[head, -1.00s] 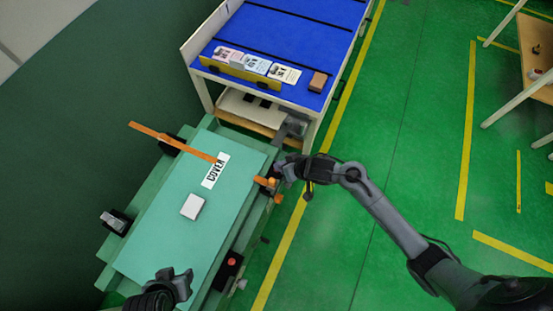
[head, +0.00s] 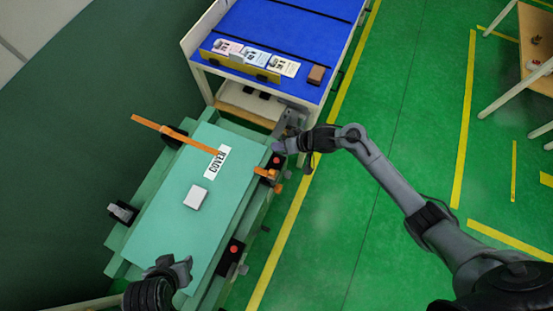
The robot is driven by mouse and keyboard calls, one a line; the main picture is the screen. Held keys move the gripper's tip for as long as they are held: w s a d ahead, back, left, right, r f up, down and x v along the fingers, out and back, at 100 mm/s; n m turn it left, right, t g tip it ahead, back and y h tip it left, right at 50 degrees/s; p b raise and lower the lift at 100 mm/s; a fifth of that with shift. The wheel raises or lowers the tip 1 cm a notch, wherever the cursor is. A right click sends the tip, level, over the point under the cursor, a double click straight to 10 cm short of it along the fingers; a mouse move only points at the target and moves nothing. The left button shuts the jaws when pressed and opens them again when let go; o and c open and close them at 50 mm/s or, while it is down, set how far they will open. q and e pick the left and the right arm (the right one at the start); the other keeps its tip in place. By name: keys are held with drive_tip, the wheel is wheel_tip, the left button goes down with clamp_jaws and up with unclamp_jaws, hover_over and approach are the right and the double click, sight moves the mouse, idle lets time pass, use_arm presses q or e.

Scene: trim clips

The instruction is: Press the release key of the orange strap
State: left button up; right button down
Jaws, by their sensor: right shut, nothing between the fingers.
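The orange strap (head: 152,125) runs from beyond the left edge of the light-green cover (head: 165,215) over a black block (head: 174,133) to the white COVER label (head: 217,162). More orange parts (head: 266,173) sit at the cover's right edge, with a gap between them and the strap. Beside them is a black block with a red key (head: 276,160). My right gripper (head: 280,147) is shut and empty, just above this red key; I cannot tell whether it touches. My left gripper (head: 179,271) is open and empty over the cover's near end.
A second black block with a red key (head: 234,248) sits lower on the right edge. A black block with a grey part (head: 122,212) is at the left edge. A white box (head: 195,197) lies on the cover. A blue-topped cart (head: 290,30) stands behind.

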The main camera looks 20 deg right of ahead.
drive_tip(key=b, duration=0.7)
hover_over(279, 160)
wheel_tip(279, 160, down, 6)
drive_tip(key=shift+f, duration=0.25)
drive_tip(key=shift+f+b, duration=0.5)
drive_tip(key=shift+f, duration=0.55)
idle(0.3)
drive_tip(key=shift+f, duration=0.15)
idle(0.4)
drive_tip(key=shift+f, duration=0.3)
drive_tip(key=shift+f, duration=0.1)
idle(0.4)
